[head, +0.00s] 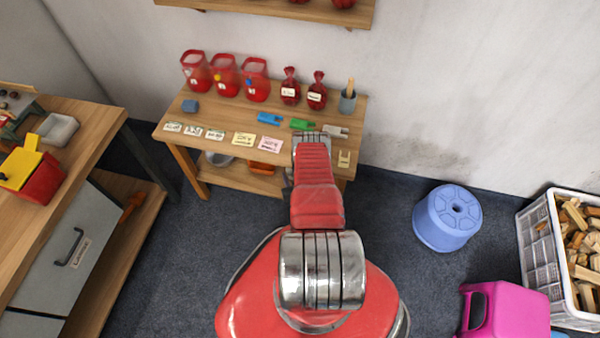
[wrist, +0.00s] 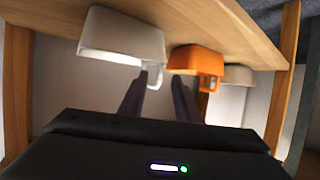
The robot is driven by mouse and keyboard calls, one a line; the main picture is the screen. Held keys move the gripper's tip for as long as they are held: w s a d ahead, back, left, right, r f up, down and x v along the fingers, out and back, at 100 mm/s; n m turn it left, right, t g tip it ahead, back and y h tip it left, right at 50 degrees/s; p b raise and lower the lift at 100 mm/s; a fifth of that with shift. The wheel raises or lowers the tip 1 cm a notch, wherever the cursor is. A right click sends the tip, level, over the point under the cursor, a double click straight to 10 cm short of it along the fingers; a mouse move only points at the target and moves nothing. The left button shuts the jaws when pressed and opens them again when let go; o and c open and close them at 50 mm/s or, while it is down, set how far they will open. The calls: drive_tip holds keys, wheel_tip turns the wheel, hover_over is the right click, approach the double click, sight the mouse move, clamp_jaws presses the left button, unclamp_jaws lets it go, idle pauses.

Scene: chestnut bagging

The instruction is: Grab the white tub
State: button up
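In the wrist view, which looks upside down, a white tub (wrist: 122,42) is at upper left and appears to rest on a wooden shelf board (wrist: 215,25). An orange tub (wrist: 195,60) is beside it, and a second whitish tub (wrist: 238,75) is further right. My gripper (wrist: 160,78) is open, its dark fingers apart and nothing visibly held. Its left fingertip overlaps the white tub's lower right side; contact cannot be told. In the head view, a whitish tub (head: 217,158) and an orange tub (head: 264,168) show on the table's lower shelf; my arm hides my gripper there.
The table top (head: 225,112) above the shelf holds red jars, bags, cards and clips. Its legs (head: 188,170) bound the shelf. A blue stool (head: 447,218) and a wood crate (head: 537,250) stand to the right.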

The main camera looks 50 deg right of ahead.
sight(287, 169)
drive_tip(key=shift+x, duration=1.75)
drive_tip(key=shift+r, duration=0.15)
drive_tip(key=shift+c, duration=0.6)
clamp_jaws()
